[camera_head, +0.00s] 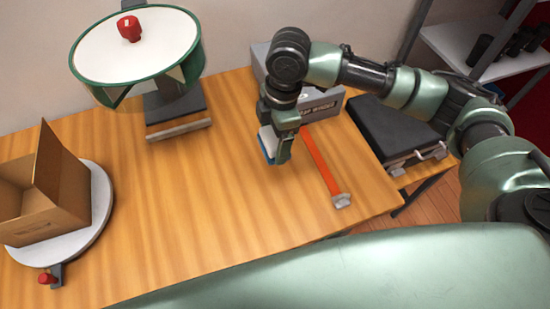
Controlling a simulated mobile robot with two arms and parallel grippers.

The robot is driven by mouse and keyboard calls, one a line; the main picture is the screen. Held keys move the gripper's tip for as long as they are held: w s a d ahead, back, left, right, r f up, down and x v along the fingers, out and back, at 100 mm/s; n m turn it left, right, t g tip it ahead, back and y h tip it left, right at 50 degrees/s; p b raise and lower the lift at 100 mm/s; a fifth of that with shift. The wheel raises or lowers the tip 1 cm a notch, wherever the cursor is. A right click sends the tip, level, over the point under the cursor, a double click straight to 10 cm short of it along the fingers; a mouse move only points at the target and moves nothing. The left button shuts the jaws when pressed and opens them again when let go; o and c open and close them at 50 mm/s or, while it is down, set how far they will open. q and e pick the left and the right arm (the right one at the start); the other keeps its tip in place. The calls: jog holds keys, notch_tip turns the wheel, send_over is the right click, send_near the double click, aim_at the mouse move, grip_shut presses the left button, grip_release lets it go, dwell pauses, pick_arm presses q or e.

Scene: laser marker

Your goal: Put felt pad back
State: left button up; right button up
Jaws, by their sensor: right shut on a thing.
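My right gripper (282,157) points down over the wooden table, right of its middle. It is shut on a small white and blue pad (266,144), which looks like the felt pad. The pad shows on the left side of the fingers, and the gripper hides part of it. I cannot tell whether the pad touches the table. My left gripper is not in view.
A grey lettered box (325,104) stands behind the gripper. An orange strip (322,163) lies to its right, near a black case (393,131). A green-rimmed round device (150,50) and a cardboard box (62,193) on a white disc (101,203) are left. Middle table is clear.

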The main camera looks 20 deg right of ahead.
notch_tip(320, 180, down, 6)
jog(key=shift+w+f+p, duration=0.1)
jog(key=shift+p, duration=0.2)
notch_tip(320, 180, down, 4)
jog(key=shift+r+p, duration=0.1)
jog(key=shift+p, duration=0.25)
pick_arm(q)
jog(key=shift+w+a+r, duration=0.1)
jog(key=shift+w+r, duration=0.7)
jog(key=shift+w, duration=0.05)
pick_arm(e)
jog(key=shift+f, duration=0.25)
jog(key=shift+f, duration=0.2)
jog(key=o, duration=1.1)
jog(key=shift+r, duration=0.1)
pick_arm(q)
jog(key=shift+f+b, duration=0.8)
jog(key=shift+b, duration=0.05)
pick_arm(e)
jog(key=r, duration=0.4)
jog(key=d+r, duration=0.1)
jog(key=r, duration=0.7)
jog(key=shift+d+r, duration=0.1)
jog(key=shift+d, duration=0.15)
